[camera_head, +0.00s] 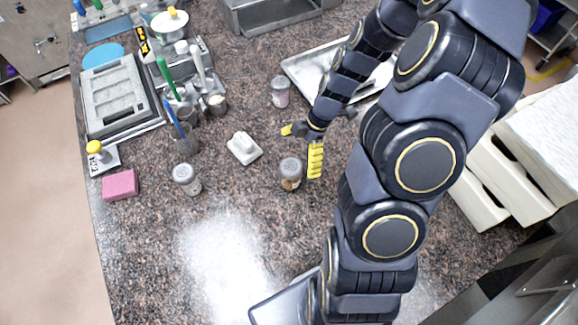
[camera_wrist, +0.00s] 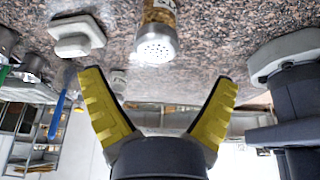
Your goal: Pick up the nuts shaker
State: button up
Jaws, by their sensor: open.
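The nuts shaker (camera_head: 290,174) is a clear jar with brown contents and a perforated metal lid. It stands upright on the speckled counter in the middle of the head view. In the wrist view the same shaker (camera_wrist: 156,38) appears at the top centre, lid towards the camera, beyond the gap between the fingertips. My gripper (camera_head: 301,145) has yellow fingers and is just above and beside the shaker in the head view. In the wrist view my gripper (camera_wrist: 160,80) is spread wide and empty, apart from the shaker.
A white block-like piece (camera_head: 244,148) lies left of the shaker. Another shaker (camera_head: 186,179) stands farther left, and one with pinkish contents (camera_head: 281,92) stands behind. A metal tray (camera_head: 310,66) lies behind my arm. A pink sponge (camera_head: 120,185) is at the left edge. The front counter is clear.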

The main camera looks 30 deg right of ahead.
aim_at(288, 173)
jog(key=x, duration=0.7)
jog(key=shift+w+d+f, duration=0.25)
jog(key=shift+f, duration=0.2)
jog(key=c, duration=1.2)
